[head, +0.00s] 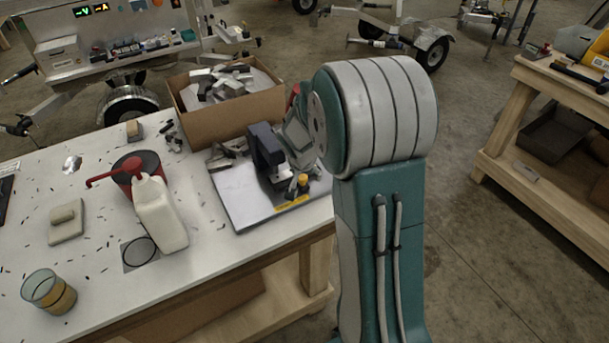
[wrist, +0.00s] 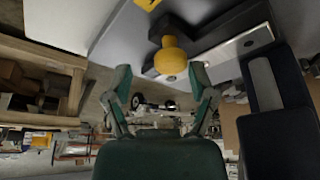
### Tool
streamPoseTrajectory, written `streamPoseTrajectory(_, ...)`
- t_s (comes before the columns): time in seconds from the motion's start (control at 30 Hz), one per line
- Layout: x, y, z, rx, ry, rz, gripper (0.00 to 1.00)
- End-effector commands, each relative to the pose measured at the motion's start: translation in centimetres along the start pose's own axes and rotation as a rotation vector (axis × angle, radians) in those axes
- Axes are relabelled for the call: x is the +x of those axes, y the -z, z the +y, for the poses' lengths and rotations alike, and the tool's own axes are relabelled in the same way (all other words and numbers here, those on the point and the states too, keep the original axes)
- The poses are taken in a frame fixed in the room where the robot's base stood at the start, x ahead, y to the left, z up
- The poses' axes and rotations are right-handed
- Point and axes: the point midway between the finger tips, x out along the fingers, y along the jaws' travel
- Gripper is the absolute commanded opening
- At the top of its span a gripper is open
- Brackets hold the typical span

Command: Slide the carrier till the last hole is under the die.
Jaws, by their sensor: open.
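A dark press (head: 265,150) stands on a pale base plate (head: 236,200) at the table's right end. In the wrist view the press (wrist: 270,130) is at the right. A light metal strip (wrist: 228,50), apparently the carrier, runs beside it with one dark hole visible near its right end. A yellow knob (wrist: 171,60) also shows in the head view (head: 303,179). My gripper (wrist: 160,74) is open, its two fingers on either side of the knob in the picture; I cannot tell whether they touch it. The die and the other holes cannot be made out.
A cardboard box (head: 225,118) of metal offcuts sits behind the press. Loose offcuts lie at the plate's back left. A wooden bench (head: 545,200) is at the right.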

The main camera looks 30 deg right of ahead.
Motion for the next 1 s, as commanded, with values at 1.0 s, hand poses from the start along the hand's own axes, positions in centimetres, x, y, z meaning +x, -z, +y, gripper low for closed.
streamPoseTrajectory(1.0, -11.3, 0.1, 0.1, -0.001, 0.002, -0.002, 0.73)
